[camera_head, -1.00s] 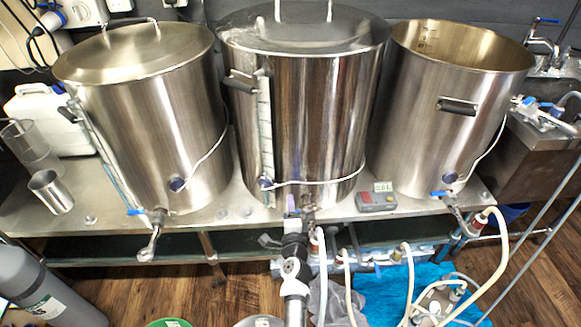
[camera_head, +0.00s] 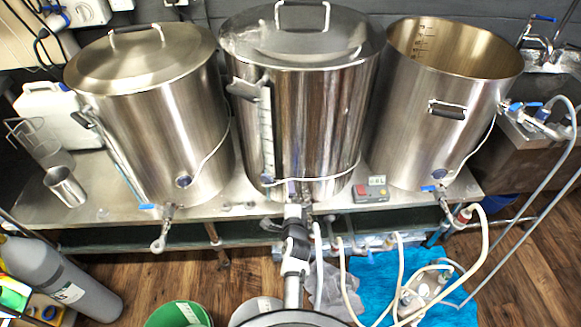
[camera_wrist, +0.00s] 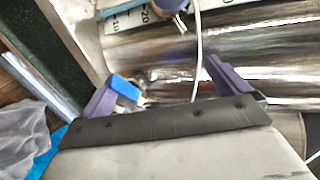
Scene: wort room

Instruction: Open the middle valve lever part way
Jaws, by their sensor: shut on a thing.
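The middle pot (camera_head: 305,120) is a tall steel kettle with a lid, and its valve sits low at the front. My gripper (camera_head: 297,192) is at that valve, and my arm hides most of it in the head view. In the wrist view my gripper (camera_wrist: 166,76) shows two purple fingers beside the pot's lower wall. The blue middle valve lever (camera_wrist: 124,87) lies against the inner side of the left finger. My gripper is shut on it, though the right finger appears well apart from it. How far the lever is turned cannot be told.
The left pot (camera_head: 150,120) and right pot (camera_head: 445,110) stand on the same steel bench (camera_head: 110,215), with their own blue-levered valves. A small grey control box (camera_head: 371,189) sits right of the middle valve. Pale hoses (camera_head: 402,275) hang at the right.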

